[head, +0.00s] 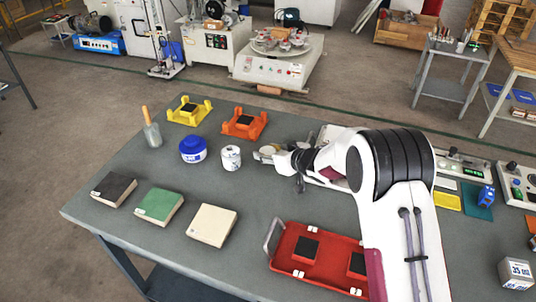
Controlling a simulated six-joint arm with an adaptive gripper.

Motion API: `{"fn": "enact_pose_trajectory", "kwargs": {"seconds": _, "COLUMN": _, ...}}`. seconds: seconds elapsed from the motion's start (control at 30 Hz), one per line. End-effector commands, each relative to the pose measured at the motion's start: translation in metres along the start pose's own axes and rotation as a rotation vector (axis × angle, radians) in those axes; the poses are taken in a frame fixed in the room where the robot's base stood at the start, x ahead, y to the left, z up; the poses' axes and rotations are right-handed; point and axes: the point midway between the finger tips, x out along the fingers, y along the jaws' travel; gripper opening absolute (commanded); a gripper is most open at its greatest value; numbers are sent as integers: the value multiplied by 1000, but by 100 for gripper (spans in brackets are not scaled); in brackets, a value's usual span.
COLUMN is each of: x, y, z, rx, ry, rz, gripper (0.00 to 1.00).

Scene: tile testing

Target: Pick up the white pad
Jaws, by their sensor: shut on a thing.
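My gripper (270,152) is at the end of my white arm, above the middle of the grey table, just right of a small white jar. It is shut on a small pale thing at its fingertips. That thing is too small and too covered by the fingers for me to tell whether it is the white pad. A thick cream-white block (212,225) lies flat on the table at the front, apart from my gripper. No other pale pad shows clearly, and my arm hides part of the table's right side.
A black block (114,189) and a green block (159,205) lie left of the cream one. A blue jar (193,150), white jar (231,158), yellow holder (189,111) and orange holder (245,124) stand behind. A red tray (283,259) with black pads lies at the front.

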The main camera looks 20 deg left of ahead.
Motion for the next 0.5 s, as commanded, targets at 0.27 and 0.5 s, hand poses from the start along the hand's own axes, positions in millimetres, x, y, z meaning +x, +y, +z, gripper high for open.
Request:
{"fn": "enact_pose_trajectory", "kwargs": {"seconds": 0.27, "x": -16, "y": 0, "z": -31, "rx": -4, "ry": 3, "rz": 0, "gripper": 16}}
{"fn": "enact_pose_trajectory", "kwargs": {"seconds": 0.5, "x": -33, "y": 0, "z": -62, "rx": -4, "ry": 3, "rz": 1, "gripper": 16}}
